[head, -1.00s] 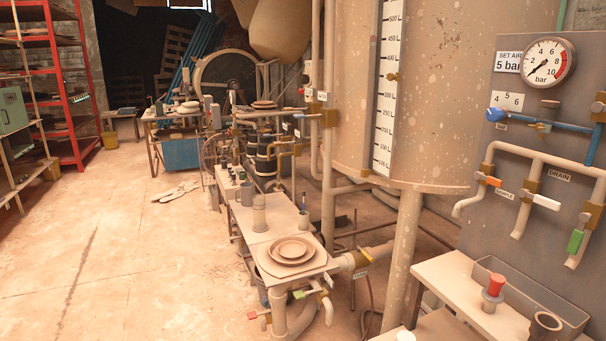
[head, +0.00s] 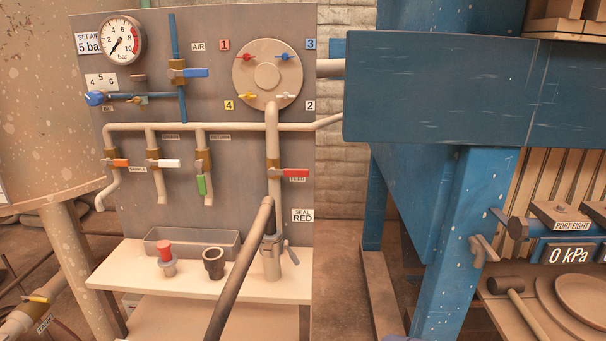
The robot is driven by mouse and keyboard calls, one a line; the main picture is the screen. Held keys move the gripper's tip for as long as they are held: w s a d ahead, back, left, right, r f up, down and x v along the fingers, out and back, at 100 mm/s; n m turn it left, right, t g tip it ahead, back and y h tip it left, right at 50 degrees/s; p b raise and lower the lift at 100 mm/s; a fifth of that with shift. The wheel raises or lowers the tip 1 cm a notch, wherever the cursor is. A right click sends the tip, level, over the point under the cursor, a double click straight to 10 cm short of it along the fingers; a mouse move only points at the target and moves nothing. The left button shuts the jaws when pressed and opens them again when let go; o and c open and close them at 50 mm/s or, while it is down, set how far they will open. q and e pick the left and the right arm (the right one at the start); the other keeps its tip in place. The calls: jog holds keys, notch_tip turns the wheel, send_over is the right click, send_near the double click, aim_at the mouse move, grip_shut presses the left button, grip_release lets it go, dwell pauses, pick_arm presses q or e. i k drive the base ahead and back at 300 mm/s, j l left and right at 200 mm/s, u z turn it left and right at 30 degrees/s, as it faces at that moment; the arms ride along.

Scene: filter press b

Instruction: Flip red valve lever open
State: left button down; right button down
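A red valve lever (head: 293,173) lies horizontal, pointing right, on a brass valve on the vertical pipe at the panel's right side. A label under its handle is too small to read surely. A second, smaller red lever (head: 245,57) sits on the round disc above, by the number 1. Blue, yellow and white small levers share that disc. Neither of my grippers is in view.
A grey panel (head: 230,215) carries a gauge (head: 123,41), orange, white, green and blue levers. A pale bench (head: 130,265) below holds a grey tray and a red-topped fitting (head: 166,255). A dark hose (head: 240,270) crosses in front. A blue frame (head: 465,240) stands right.

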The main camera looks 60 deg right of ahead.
aim_at(290, 172)
jog(key=z, duration=1.8)
